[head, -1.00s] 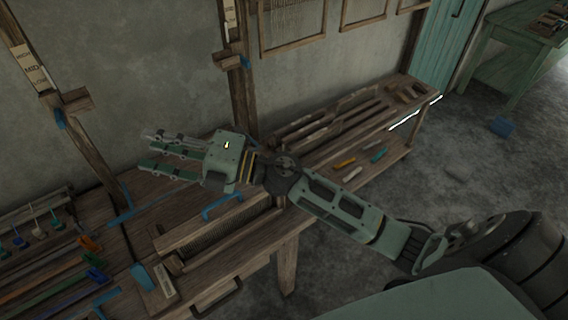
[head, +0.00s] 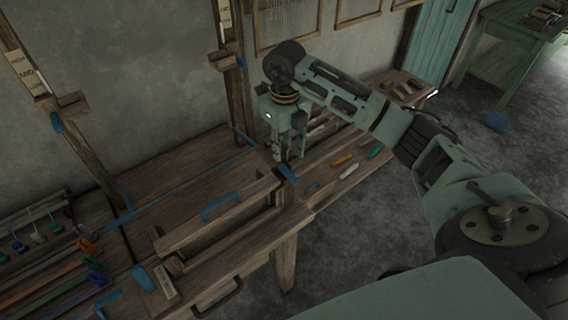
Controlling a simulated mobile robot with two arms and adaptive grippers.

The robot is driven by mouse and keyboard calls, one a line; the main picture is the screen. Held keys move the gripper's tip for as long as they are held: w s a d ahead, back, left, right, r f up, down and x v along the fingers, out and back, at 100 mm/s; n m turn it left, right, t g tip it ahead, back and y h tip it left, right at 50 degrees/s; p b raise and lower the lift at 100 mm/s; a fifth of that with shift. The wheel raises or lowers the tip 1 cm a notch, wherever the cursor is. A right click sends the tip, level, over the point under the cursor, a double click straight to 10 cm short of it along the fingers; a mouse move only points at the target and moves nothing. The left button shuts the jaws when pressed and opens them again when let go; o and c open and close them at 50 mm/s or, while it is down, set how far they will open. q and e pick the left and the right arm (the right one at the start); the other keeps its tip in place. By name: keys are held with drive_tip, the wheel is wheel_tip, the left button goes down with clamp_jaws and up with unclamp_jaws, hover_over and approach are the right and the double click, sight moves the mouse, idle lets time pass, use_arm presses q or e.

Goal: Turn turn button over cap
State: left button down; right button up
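The cap is a wooden bar (head: 185,234) with a blue handle (head: 221,206), lying along the reed frame at the front of the loom bench. A blue turn button (head: 288,174) is at its right end. Another blue turn button (head: 143,278) is at the left end, beside a small label. My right gripper (head: 287,158) points down just above and behind the right turn button. Its fingertips look close to the button, but I cannot tell whether they touch it or how far they are apart. My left gripper is not in view.
Wooden posts (head: 235,85) with blue-tipped blocks rise behind the bench. Colored tools (head: 85,245) lie at the left. A lower shelf (head: 335,180) at the right holds small colored pieces.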

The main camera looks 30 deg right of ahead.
sight(285, 168)
wheel_tip(285, 168, down, 6)
drive_tip(key=shift+a+f+p, duration=0.1)
drive_tip(key=shift+p, duration=0.9)
drive_tip(key=shift+f, duration=0.5)
drive_tip(key=shift+c, duration=0.4)
clamp_jaws()
